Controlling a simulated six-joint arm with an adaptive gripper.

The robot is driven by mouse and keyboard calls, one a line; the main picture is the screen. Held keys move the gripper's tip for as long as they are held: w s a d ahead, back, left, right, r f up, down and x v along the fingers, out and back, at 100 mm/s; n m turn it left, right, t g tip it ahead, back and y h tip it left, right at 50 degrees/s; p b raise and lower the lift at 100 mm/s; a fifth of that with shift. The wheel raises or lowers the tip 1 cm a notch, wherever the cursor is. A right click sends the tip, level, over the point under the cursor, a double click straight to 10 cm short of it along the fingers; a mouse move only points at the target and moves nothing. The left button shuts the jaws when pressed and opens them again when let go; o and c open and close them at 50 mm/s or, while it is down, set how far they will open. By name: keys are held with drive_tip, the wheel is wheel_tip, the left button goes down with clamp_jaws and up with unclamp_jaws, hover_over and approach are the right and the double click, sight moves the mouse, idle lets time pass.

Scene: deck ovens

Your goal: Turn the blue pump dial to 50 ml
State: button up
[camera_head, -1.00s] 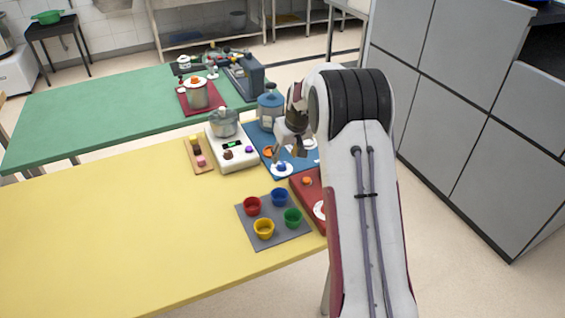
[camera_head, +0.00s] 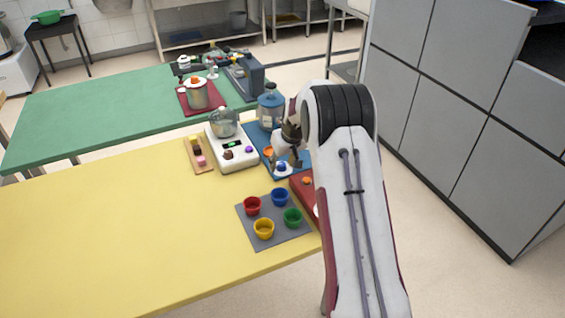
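The blue pump dial (camera_head: 282,168) is a small blue knob on a white disc, near the front of a blue board (camera_head: 262,134). A pump-like unit with a clear jar and blue top (camera_head: 270,108) stands at the back of the same board. My gripper (camera_head: 287,160) is just above and behind the dial, pointing down, with its fingers apart. I cannot tell whether the fingertips touch the knob. The scale marks on the disc are too small to read. My arm hides the right part of the board.
A white scale-like unit with a pot (camera_head: 236,155) stands left of the blue board. A grey mat (camera_head: 246,222) with red, blue, yellow and green cups lies in front. A red board (camera_head: 301,187) is close to my arm. The yellow table's left side (camera_head: 90,240) is clear.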

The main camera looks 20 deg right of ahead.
drive_tip(key=c, duration=1.1)
drive_tip(key=shift+a+m+h, duration=0.1)
drive_tip(key=shift+m+h, duration=0.3)
drive_tip(key=shift+m, duration=0.7)
drive_tip(key=shift+m+h, duration=0.4)
drive_tip(key=shift+m, duration=0.5)
drive_tip(key=shift+w+a+m+g+h, duration=0.1)
drive_tip(key=shift+m+g+h, duration=0.4)
drive_tip(key=shift+m, duration=1)
drive_tip(key=shift+w+a+f+m+g+h, duration=0.1)
drive_tip(key=shift+m+g+h, duration=0.15)
drive_tip(key=shift+m, duration=0.75)
drive_tip(key=shift+a+m+g+h, duration=0.1)
drive_tip(key=shift+m+g+h, duration=0.15)
drive_tip(key=shift+m, duration=0.75)
drive_tip(key=shift+m+g+h, duration=0.3)
drive_tip(key=shift+m+g, duration=0.3)
drive_tip(key=shift+m, duration=1)
